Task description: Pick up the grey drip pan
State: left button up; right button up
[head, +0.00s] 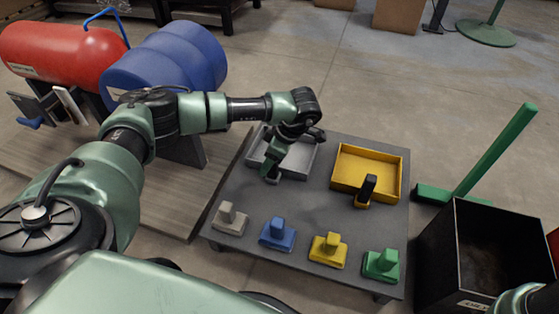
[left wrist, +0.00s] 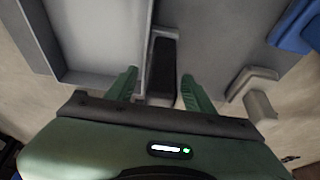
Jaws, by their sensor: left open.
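The grey drip pan (head: 299,157) lies at the far left of the dark table, partly hidden by my left arm. In the left wrist view the pan (left wrist: 95,45) fills the upper left, with its black handle (left wrist: 163,68) sticking out toward me. My left gripper (head: 272,174) is over the pan's near side. In the left wrist view its green fingers (left wrist: 158,88) are open, one on each side of the handle, with gaps visible. Whether the fingertips are at the handle's height is hard to tell. My right gripper is outside the frames.
A yellow pan (head: 368,170) with a black handle sits right of the grey one. Beige (head: 230,218), blue (head: 277,234), yellow (head: 327,250) and green (head: 381,264) handled blocks line the table's near edge. A black bin (head: 450,255) stands at right; a blue drum (head: 165,68) lies at left.

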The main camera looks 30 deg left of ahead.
pick_arm(q)
grip_shut()
dwell(1.3)
